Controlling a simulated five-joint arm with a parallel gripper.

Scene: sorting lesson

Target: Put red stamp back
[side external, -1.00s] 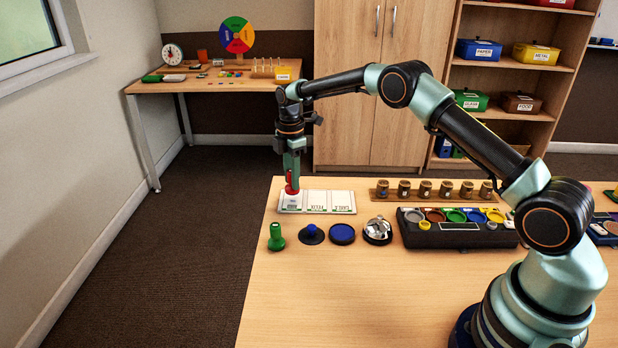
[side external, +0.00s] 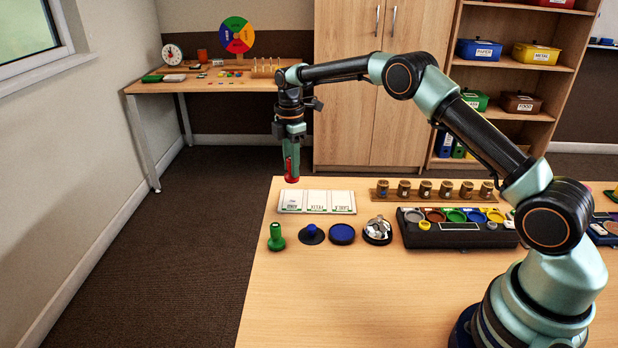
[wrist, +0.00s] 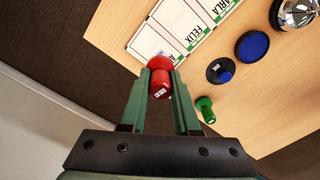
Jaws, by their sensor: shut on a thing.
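My gripper (side external: 291,168) is shut on the red stamp (side external: 291,179) and holds it upright in the air above the far left edge of the table. In the wrist view the red stamp (wrist: 161,86) sits between my two green fingers. The white name cards (side external: 317,202) lie below it; in the wrist view their near end is partly hidden behind the stamp. A green stamp (side external: 276,238) stands on the table in front of the cards. Right of it are a dark disc with a blue knob (side external: 312,234) and a round blue pad (side external: 342,234).
A silver bell (side external: 378,231) stands right of the blue pad. A wooden rack of several small barrels (side external: 425,190) stands behind a dark tray of coloured round pots (side external: 455,236). The front left of the table is bare.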

